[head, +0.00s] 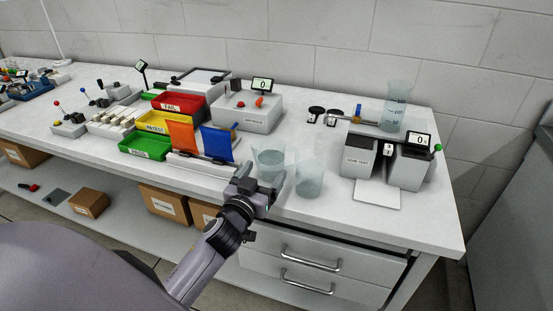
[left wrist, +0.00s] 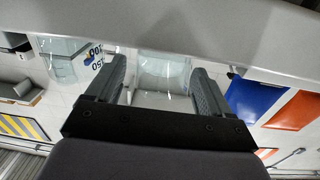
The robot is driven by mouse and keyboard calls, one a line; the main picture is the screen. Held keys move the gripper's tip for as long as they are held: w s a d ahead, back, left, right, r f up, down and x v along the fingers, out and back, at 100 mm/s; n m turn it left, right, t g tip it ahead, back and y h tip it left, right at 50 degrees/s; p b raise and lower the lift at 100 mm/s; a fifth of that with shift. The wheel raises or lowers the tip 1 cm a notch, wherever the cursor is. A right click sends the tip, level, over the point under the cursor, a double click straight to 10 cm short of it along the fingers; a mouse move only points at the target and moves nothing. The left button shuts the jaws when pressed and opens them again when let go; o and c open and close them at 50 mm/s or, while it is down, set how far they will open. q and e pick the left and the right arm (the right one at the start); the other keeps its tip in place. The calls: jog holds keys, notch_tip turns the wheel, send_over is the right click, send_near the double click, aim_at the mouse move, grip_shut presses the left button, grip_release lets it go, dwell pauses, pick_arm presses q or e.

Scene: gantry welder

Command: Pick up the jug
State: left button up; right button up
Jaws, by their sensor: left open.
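Two clear vessels stand side by side near the bench's front edge. The left one (head: 268,160), wide-mouthed, looks most like the jug; the right one (head: 309,180) is a similar clear beaker. My left gripper (head: 258,190) is at the bench edge, just in front of the left vessel and partly covering its lower part. In the left wrist view the open fingers (left wrist: 158,88) have that clear vessel (left wrist: 163,74) showing between them. Contact cannot be told. The other beaker (left wrist: 65,62), with printed marks, lies outside the fingers. My right gripper is not in view.
Orange (head: 182,137) and blue (head: 217,143) panels stand left of the vessels. A leak-test unit (head: 361,156) and a tall graduated cylinder (head: 396,106) are to the right. A grey box with a display (head: 245,116) is behind. Drawers (head: 310,264) lie below the edge.

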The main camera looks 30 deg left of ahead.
aim_at(266, 167)
pick_arm(q)
jog(key=w, duration=0.2)
jog(key=w+a, duration=0.1)
jog(key=shift+w, duration=0.35)
jog(key=shift+w+a, duration=0.2)
jog(key=shift+w, duration=0.5)
jog(key=c, duration=0.9)
jog(key=shift+r+p, duration=0.2)
jog(key=shift+p, duration=0.1)
